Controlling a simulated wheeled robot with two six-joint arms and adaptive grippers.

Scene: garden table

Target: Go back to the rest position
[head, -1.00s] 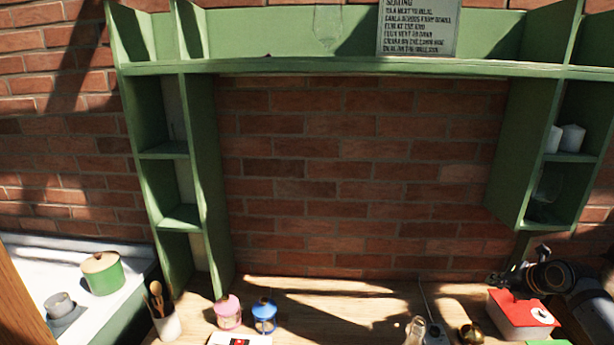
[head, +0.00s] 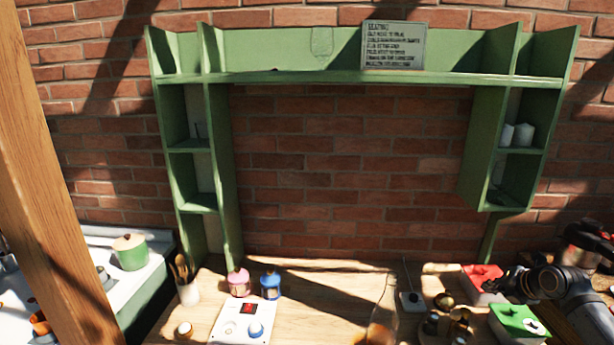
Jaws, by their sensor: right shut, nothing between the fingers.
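My right arm comes in from the right edge over the table. My right gripper (head: 494,286) is dark, shut and empty. It is beside the red-topped box (head: 480,271) and partly covers it in the head view; I cannot tell whether they touch. My left gripper is not in view.
A green-topped box (head: 519,322) stands just below my right gripper, and small brass items (head: 443,302) stand to its left. A clear bottle (head: 384,318), white panel (head: 232,324), blue jar (head: 270,286), pink jar (head: 238,284) and utensil cup (head: 189,293) share the wooden table (head: 320,300). Green shelving (head: 222,150) rises behind.

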